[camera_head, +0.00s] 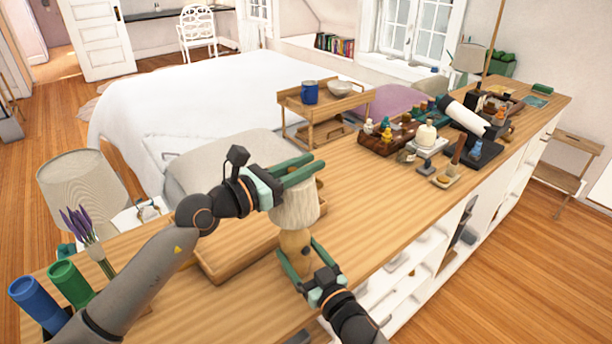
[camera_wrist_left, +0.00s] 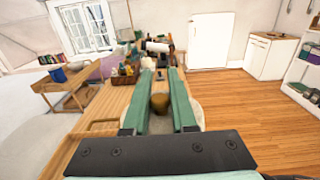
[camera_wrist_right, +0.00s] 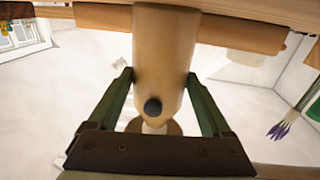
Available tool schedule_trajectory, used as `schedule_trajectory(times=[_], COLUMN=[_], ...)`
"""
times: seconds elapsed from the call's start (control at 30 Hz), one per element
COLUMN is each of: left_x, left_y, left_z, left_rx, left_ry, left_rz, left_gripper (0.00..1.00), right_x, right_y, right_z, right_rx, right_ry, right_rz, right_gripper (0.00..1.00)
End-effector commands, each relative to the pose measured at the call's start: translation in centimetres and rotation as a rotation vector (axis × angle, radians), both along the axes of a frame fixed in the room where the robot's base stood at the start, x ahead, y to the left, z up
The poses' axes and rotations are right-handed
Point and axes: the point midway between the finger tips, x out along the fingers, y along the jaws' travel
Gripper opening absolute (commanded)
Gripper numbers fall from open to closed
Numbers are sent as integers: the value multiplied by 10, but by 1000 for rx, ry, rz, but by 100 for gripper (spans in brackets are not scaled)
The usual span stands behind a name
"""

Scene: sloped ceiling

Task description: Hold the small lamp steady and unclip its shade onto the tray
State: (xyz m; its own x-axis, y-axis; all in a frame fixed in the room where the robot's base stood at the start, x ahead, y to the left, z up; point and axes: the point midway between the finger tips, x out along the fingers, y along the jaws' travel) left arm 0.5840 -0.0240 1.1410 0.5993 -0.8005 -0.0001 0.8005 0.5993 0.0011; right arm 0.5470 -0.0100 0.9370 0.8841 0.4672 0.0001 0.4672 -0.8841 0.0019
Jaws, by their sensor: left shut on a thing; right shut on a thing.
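The small lamp has a cream fabric shade (camera_head: 295,205) and a pale wooden base (camera_head: 294,242), and stands upright near the front of the long counter. My left gripper (camera_head: 318,163) is shut on the shade near its top. The left wrist view shows the shade's pale rim (camera_wrist_left: 199,112) under the fingers and a brown rounded part between them. My right gripper (camera_head: 296,248) is shut on the base from the near side; the right wrist view shows the base (camera_wrist_right: 165,45) between the fingers, with a black knob (camera_wrist_right: 153,107). The wooden tray (camera_head: 222,277) lies left of the lamp, partly behind my left arm.
A larger lamp (camera_head: 82,185), purple flowers (camera_head: 80,222) and blue (camera_head: 36,298) and green (camera_head: 70,280) cylinders stand at the left. A two-tier wooden stand (camera_head: 340,100) is behind the counter. Several small items crowd its far right; the counter right of the lamp is clear.

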Motion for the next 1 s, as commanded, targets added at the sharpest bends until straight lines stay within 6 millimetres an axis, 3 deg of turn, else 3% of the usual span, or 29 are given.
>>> schedule_trajectory(times=[0.23,0.27,0.4,0.77,1.0], left_x=[0,0,0,0,0], left_y=[0,0,0,0,0], left_z=[3,3,3,3,2], left_rx=[-1,-1,-1,-1,-1], left_ry=[1,1,1,1,1], left_rz=[0,0,0,0,0], left_gripper=[0,0,0,0,0], right_x=[0,0,0,-6,-42], right_y=[0,0,0,-4,-22], right_z=[-1,-1,-1,-1,-2], right_rx=[-2,-2,-2,-2,-3], right_ry=[2,2,1,1,4], right_rz=[-1,-1,0,-1,0], right_gripper=[0,84,100,100,100])
